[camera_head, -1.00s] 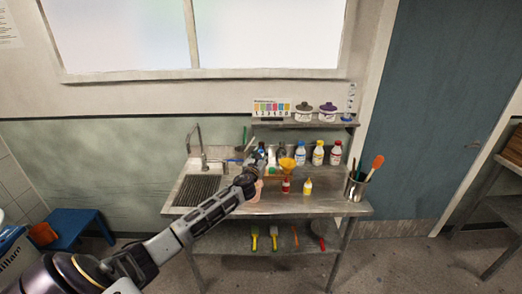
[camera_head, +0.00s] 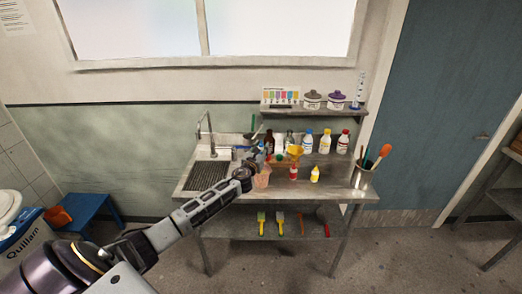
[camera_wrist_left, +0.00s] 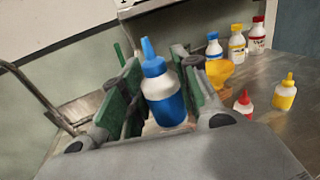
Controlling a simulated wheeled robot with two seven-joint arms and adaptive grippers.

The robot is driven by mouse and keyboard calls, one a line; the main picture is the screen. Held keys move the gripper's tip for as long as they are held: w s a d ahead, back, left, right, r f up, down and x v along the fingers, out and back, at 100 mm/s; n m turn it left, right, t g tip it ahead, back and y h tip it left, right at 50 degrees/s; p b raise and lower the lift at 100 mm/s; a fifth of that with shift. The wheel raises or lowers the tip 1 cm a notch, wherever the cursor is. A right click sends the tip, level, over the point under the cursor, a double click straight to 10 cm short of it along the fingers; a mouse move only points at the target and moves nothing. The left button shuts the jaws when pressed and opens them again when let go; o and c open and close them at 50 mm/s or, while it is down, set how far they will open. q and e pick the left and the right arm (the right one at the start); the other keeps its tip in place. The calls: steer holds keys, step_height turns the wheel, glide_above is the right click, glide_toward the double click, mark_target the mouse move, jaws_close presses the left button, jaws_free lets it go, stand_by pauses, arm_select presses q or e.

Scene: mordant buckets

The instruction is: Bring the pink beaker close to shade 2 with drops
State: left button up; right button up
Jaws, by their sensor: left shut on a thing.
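My left gripper (camera_head: 261,157) is shut on a blue dropper bottle. In the left wrist view the blue dropper bottle (camera_wrist_left: 164,95) stands nearly upright between the green-padded fingers, its nozzle up. The pink beaker (camera_head: 262,179) stands on the steel bench just below and beside the gripper in the head view, partly covered by the wrist. Its contents cannot be made out. The numbered shade chart (camera_head: 281,95) stands on the shelf at the back. A red-capped dropper bottle (camera_head: 293,172) and a yellow dropper bottle (camera_head: 315,174) stand on the bench to the right. My right gripper is out of view.
A yellow funnel (camera_head: 294,151) stands behind the beaker. Several bottles line the back of the bench. A metal cup with tools (camera_head: 361,176) stands at the right end, and a sink (camera_head: 207,177) lies at the left. The front right of the bench is fairly clear.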

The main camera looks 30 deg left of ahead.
arm_select(q)
steer(key=shift+w+d+f+n, duration=0.1)
steer(key=shift+d+f+n, duration=0.2)
steer(key=shift+n, duration=0.3)
steer(key=shift+d+f+n, duration=0.15)
steer(key=shift+f+n, duration=0.25)
steer(key=shift+n, duration=0.2)
steer(key=d+f+n+b, duration=0.1)
steer(key=n+b, duration=0.1)
steer(key=f+n+b, duration=0.1)
steer(key=n+b, duration=0.1)
steer(key=n, duration=0.1)
steer(key=d+f+n+b, duration=0.1)
steer(key=f+n+b, duration=0.1)
steer(key=n, duration=0.1)
steer(key=shift+w+d+f+b, duration=0.1)
steer(key=shift+w+d+b, duration=0.2)
steer(key=shift+w+b, duration=0.1)
steer(key=n, duration=0.4)
steer(key=n+b, duration=0.1)
steer(key=n, duration=0.7)
steer(key=shift+d+r+n, duration=0.15)
steer(key=shift+r+n, duration=0.15)
steer(key=shift+r, duration=0.05)
steer(key=shift+a+r+n+p, duration=0.15)
steer(key=shift+n+p, duration=0.35)
steer(key=shift+n, duration=0.9)
